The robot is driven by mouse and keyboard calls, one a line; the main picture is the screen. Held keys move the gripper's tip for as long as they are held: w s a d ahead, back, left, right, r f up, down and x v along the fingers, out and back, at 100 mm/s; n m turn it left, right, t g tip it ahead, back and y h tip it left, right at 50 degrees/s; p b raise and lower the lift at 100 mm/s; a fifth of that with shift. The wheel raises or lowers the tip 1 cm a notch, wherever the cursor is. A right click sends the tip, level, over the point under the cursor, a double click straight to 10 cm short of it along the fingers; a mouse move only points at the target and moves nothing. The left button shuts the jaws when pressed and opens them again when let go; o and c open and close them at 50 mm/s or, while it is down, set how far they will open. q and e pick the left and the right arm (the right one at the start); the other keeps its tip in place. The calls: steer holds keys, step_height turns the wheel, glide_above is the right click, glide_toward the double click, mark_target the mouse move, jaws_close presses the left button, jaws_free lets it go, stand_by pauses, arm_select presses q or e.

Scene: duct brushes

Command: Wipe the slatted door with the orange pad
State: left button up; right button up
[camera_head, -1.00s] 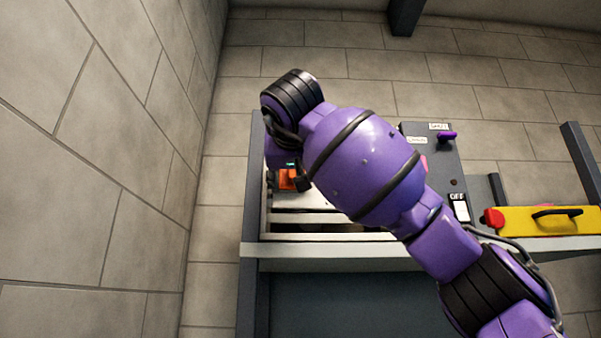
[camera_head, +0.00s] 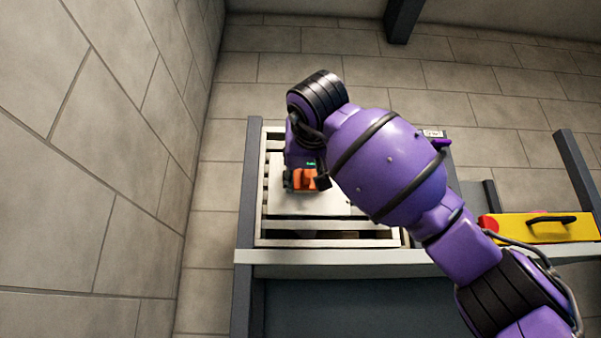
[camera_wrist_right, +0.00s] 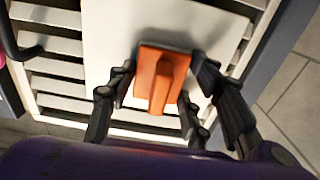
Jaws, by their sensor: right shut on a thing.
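The slatted door (camera_head: 330,243) is a white frame with slats, lying in a grey-framed bench, with a plain pale panel (camera_head: 285,203) over its middle. Its slats (camera_wrist_right: 60,88) also show in the wrist view. The orange pad (camera_wrist_right: 163,78), a plate with a raised grip, is over the pale panel. My right gripper (camera_wrist_right: 166,72) is shut on the pad, with dark fingers on both sides. In the head view the pad (camera_head: 304,179) is partly hidden by my gripper. Whether the pad touches the panel cannot be told. My left gripper is not in view.
A yellow box (camera_head: 550,229) with a black handle and red end sits at the right. A grey box with a purple knob (camera_head: 442,144) is mostly hidden by my right arm. A block wall (camera_head: 90,170) stands close at the left. A dark post (camera_head: 577,180) rises at the right.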

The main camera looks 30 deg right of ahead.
steer(key=shift+s+d, duration=1.65)
steer(key=shift+d, duration=1.1)
steer(key=w+a, duration=0.5)
steer(key=a, duration=0.4)
steer(key=shift+w, duration=0.25)
steer(key=shift+s, duration=0.15)
steer(key=shift+v, duration=2.8)
steer(key=shift+s, duration=0.15)
steer(key=v, duration=0.3)
